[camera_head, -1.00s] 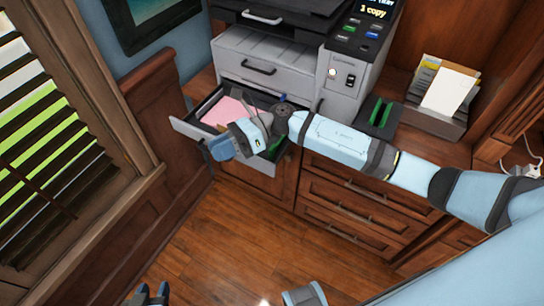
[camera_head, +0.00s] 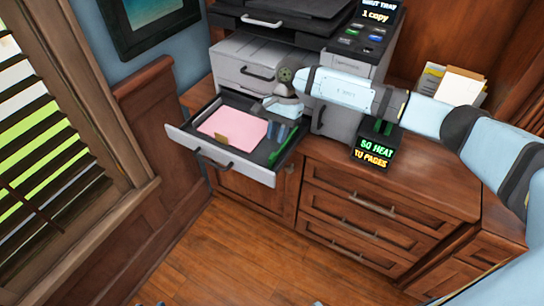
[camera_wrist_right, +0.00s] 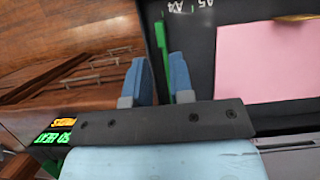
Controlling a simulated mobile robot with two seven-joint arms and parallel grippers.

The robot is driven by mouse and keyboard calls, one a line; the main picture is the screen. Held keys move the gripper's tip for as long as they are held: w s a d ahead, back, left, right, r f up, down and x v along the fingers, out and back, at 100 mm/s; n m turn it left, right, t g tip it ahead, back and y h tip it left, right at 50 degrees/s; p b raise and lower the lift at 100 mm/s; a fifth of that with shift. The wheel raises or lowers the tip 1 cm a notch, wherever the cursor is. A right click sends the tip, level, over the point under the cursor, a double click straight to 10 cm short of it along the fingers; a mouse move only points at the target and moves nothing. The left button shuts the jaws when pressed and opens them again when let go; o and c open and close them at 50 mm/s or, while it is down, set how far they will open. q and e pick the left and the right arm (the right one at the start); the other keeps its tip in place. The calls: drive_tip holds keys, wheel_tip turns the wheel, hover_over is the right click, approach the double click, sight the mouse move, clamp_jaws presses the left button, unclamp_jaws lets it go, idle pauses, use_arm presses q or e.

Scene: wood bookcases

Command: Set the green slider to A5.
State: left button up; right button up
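The green slider (camera_head: 286,146) is a long green bar along the right side of the open printer drawer (camera_head: 175,135). It also shows in the right wrist view (camera_wrist_right: 161,36), close to the white A4 and A5 marks (camera_wrist_right: 193,5) at the top edge. My right gripper (camera_head: 277,130) is over the drawer's right part, beside the pink paper (camera_head: 232,127). In the right wrist view its two blue fingers (camera_wrist_right: 163,72) are apart, with the green bar seen between them. I cannot tell whether they touch it. My left gripper is out of view.
The grey printer (camera_head: 245,62) stands above and behind the drawer. A small black display (camera_head: 376,150) with lit text stands on the cabinet to the right. A paper holder (camera_head: 460,85) is farther right. A wall and window shutter are at left.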

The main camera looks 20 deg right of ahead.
sight(272, 155)
drive_tip(key=x, duration=0.7)
drive_tip(key=shift+a+f, duration=0.15)
drive_tip(key=shift+f, duration=0.1)
clamp_jaws()
